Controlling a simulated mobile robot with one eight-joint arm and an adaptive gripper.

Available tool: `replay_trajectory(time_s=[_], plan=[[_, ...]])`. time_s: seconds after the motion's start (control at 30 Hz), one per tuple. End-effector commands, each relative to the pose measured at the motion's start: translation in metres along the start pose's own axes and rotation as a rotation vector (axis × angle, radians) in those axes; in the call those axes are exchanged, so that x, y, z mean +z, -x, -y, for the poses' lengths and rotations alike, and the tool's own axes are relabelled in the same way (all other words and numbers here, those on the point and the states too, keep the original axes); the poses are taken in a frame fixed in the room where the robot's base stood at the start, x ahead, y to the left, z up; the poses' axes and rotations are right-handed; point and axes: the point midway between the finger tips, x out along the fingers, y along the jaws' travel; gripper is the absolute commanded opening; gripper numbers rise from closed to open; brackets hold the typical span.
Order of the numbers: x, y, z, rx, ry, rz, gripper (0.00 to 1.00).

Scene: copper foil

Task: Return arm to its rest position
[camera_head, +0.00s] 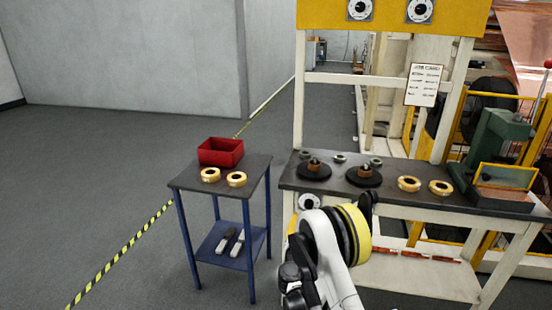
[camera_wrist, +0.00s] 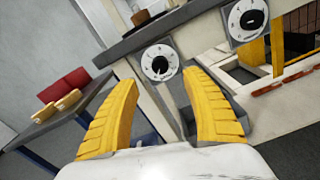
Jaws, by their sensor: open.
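My gripper (camera_wrist: 160,80) shows its two yellow fingers spread apart in the wrist view, with nothing between them. Beyond the fingers are the front edge of the workbench and a round white dial (camera_wrist: 158,63). In the head view my white arm with a yellow and black band rises at the bottom centre, in front of the workbench (camera_head: 390,192). The fingers cannot be made out clearly there. The arm overlaps part of the bench's front and lower shelf.
Left of the arm stands a blue side table (camera_head: 186,185) with a red bin (camera_head: 221,151) and two copper-coloured rolls. The bench carries black discs (camera_head: 314,171), more rolls (camera_head: 409,184) and a green machine (camera_head: 498,145). Open floor (camera_head: 90,165) lies at the left.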

Motion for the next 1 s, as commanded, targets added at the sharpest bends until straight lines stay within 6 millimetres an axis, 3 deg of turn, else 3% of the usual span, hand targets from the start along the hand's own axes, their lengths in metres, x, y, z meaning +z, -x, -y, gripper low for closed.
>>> replay_trajectory(time_s=[0.23,0.47,0.7,0.83,1.0], plan=[[0.094,-0.003,0.010,-0.131,-0.389,-0.078,0.56],[0.180,0.035,0.033,-0.312,-0.851,-0.151,0.56],[0.240,0.114,0.063,-0.529,-1.319,-0.201,0.56],[0.258,0.169,0.078,-0.661,-1.563,-0.218,0.56],[0.265,0.249,0.095,-0.851,-1.870,-0.228,0.56]])
